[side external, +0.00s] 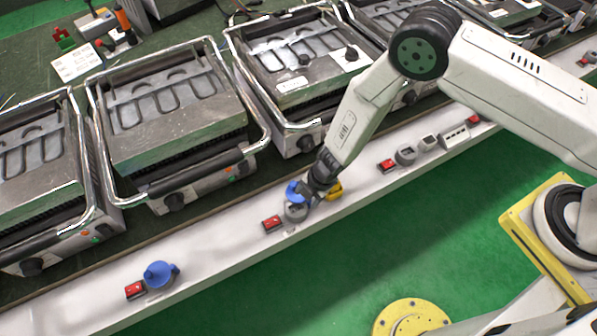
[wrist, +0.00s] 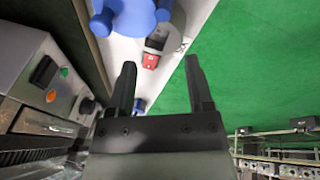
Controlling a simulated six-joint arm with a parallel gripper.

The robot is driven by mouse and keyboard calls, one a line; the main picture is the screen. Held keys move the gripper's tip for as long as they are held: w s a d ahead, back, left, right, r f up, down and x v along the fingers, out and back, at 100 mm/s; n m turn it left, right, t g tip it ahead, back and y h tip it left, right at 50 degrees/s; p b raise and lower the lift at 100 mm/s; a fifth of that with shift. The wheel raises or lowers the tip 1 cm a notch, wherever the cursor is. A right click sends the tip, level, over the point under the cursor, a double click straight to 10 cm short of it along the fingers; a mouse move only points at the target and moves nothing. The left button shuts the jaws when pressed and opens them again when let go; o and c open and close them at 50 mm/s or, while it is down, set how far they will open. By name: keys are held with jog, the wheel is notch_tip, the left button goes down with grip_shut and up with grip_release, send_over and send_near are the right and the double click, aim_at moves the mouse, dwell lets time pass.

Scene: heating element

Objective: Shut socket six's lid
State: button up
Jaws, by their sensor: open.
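A grey round socket (side external: 296,212) sits on the white rail beside a red switch (side external: 272,223). Its blue lid (side external: 295,190) appears raised. My gripper (side external: 318,190) is right by this socket, and whether it touches the lid is unclear. In the wrist view my gripper (wrist: 161,75) has its two dark fingers apart with nothing gripped. Beyond the fingertips are a blue lid (wrist: 130,14), cut by the top edge, part of a grey disc (wrist: 172,32) and a red switch (wrist: 150,60). No socket number is readable.
Another blue-lidded socket (side external: 160,274) stands further left on the rail. A yellow part (side external: 334,190) is right behind my gripper. Grills (side external: 180,120) line the far side of the rail. Open green floor (side external: 330,275) lies on the near side.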

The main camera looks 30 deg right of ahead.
jog(key=s+a+r+n+t+h, duration=0.2)
jog(key=s+a+n+h, duration=0.3)
jog(key=s+a+n, duration=0.1)
jog(key=shift+s+a+r+n+t, duration=0.25)
jog(key=shift+a+n, duration=0.3)
jog(key=shift+n, duration=0.65)
jog(key=shift+w, duration=0.15)
send_over(293, 184)
jog(key=s, duration=0.2)
jog(key=shift+a+f, duration=0.1)
jog(key=shift+a, duration=0.3)
jog(key=shift+w+f, duration=0.15)
jog(key=shift+f, duration=0.8)
jog(key=shift+x, duration=1.4)
grip_shut()
